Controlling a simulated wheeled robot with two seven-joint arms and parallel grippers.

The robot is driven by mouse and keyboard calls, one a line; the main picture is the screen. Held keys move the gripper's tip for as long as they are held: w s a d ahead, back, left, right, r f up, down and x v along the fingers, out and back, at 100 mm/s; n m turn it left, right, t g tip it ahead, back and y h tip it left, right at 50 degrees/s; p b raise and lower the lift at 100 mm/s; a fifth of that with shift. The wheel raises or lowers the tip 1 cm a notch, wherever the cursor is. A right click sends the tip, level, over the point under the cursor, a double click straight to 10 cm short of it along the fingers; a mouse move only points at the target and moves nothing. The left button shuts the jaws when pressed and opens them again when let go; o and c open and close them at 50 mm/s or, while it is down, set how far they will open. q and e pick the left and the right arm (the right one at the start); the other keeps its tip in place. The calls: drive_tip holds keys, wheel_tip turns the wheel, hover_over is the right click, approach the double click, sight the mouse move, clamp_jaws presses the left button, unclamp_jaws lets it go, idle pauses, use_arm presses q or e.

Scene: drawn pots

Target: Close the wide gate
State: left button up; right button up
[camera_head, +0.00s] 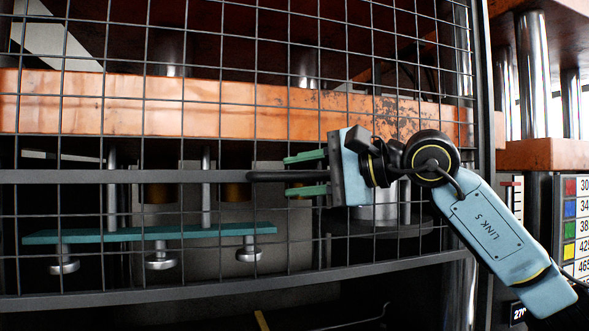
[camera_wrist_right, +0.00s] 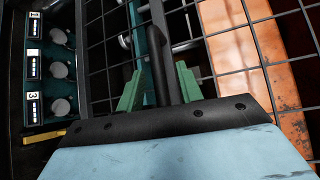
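The wide gate is a dark wire-mesh panel with a flat lower rail (camera_head: 230,286) and a middle bar (camera_head: 80,176). It spans most of the head view, in front of a press-like machine. A black bar handle (camera_head: 270,176) sticks out along the middle bar; it also shows in the right wrist view (camera_wrist_right: 158,55). My right gripper (camera_head: 305,174) has its green fingers apart, one above and one below the handle, with visible gaps. In the right wrist view the fingers (camera_wrist_right: 160,88) stand on both sides of the handle. My left gripper is not in view.
Behind the mesh are an orange beam (camera_head: 230,105) and a teal plate (camera_head: 150,234) with round metal feet. A dark post (camera_head: 484,120) stands at the gate's right. A panel with coloured number labels (camera_head: 570,220) is at the far right.

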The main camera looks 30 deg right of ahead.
drive_tip(key=shift+w+a+f, duration=0.1)
drive_tip(key=shift+w+a, duration=0.25)
drive_tip(key=shift+w, duration=0.2)
clamp_jaws()
